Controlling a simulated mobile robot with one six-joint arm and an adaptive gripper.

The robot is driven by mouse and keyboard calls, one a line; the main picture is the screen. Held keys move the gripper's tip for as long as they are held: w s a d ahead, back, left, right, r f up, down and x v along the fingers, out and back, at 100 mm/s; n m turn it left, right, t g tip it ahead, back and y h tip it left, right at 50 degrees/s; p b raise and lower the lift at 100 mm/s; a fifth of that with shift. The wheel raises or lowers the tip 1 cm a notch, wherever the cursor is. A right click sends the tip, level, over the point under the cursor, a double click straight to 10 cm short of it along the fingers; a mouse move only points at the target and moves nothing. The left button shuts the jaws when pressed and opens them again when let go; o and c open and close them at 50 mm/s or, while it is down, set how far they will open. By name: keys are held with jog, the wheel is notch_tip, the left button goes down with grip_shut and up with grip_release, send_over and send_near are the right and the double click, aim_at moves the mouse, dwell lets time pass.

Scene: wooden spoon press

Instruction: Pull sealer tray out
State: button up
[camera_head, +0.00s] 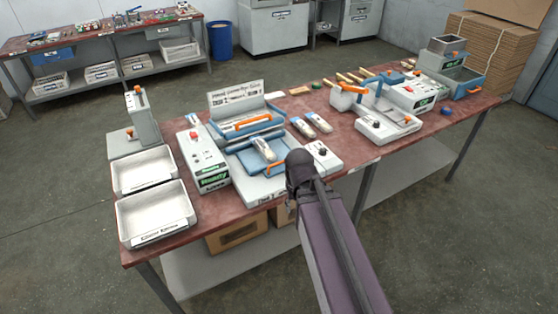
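The sealer (206,165) is a white machine at the front middle of the table, with a green-lit label and a raised sign panel (235,97). A blue sealer tray (241,160) lies on its white base, with an orange handle (264,170) along its front edge. A small white packet (264,149) lies on the tray. Above and behind it is a blue upper frame with another orange bar (253,122). My dark arm comes up from the bottom and ends just right of the tray's front. I do not see my gripper's fingers; the arm's end hides that area.
Two white bins (155,213) stand at the table's left. A white unit with a black knob (322,156) is right of the tray. Two packets (318,122) lie behind it. A second machine (388,127) with an orange handle stands farther right. Floor in front is clear.

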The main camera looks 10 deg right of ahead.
aim_at(280, 163)
jog(key=w+r+m+t+p, duration=0.1)
jog(key=w+r+m+p, duration=0.2)
jog(key=w+m, duration=0.4)
jog(key=w+d+r+m+t+p, duration=0.1)
jog(key=w+r+m+p, duration=0.3)
jog(key=w, duration=1.4)
jog(key=m, duration=0.2)
jog(key=shift+w+d+r+m+y, duration=0.2)
jog(key=shift+r+m+y, duration=0.1)
jog(key=shift+r+m, duration=0.1)
jog(key=shift+f, duration=0.25)
jog(key=w+f+b, duration=0.1)
jog(key=f+b, duration=0.7)
jog(key=b, duration=0.1)
jog(key=w+a+f+b, duration=0.1)
jog(key=f+b, duration=0.3)
jog(key=f, duration=0.1)
jog(key=shift+w+f, duration=0.1)
jog(key=shift+w, duration=0.2)
jog(key=shift+c, duration=0.2)
grip_shut()
